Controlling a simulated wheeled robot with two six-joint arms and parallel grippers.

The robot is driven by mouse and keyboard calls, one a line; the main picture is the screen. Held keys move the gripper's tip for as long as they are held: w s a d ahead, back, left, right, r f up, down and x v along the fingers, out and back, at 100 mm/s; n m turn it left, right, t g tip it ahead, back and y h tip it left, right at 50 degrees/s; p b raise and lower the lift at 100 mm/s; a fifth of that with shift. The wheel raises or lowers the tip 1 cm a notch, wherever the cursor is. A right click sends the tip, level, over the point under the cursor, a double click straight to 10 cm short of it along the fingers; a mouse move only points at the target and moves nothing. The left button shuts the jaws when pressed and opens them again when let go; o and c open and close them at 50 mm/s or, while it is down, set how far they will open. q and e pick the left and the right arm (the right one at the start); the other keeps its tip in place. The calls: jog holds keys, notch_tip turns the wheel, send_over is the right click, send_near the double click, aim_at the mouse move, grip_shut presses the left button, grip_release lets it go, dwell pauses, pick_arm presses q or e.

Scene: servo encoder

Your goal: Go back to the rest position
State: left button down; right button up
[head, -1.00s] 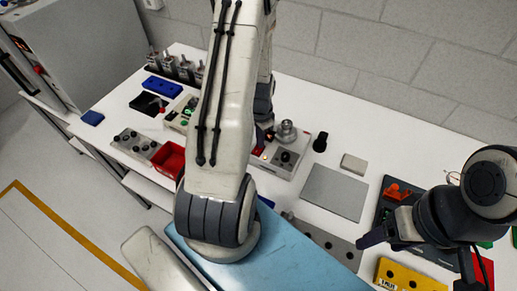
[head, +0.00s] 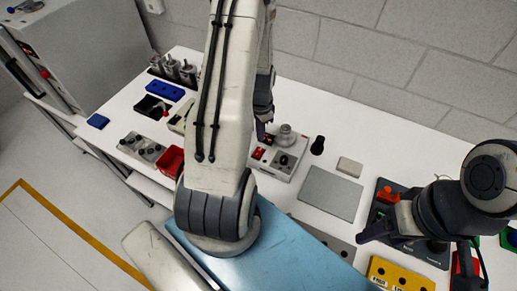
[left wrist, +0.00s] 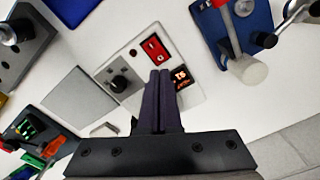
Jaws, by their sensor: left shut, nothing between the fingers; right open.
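My left gripper (head: 262,131) hangs over the back of the table, partly hidden by my left arm in the head view. In the left wrist view its two dark fingers (left wrist: 160,88) are pressed together with nothing between them. Behind the fingertips is a grey box (left wrist: 123,83) with a black knob, a red rocker switch (left wrist: 155,47) and a small dark display with red marks (left wrist: 181,77). The box also shows in the head view (head: 283,169). My right gripper (head: 378,230) is open and empty above the right part of the table; its fingertips are hard to make out.
A yellow block (head: 400,275) and a dark tray with a red part (head: 388,194) are near my right gripper.

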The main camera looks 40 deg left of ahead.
pick_arm(q)
jog(key=shift+r, duration=0.4)
pick_arm(e)
jog(key=shift+r, duration=0.3)
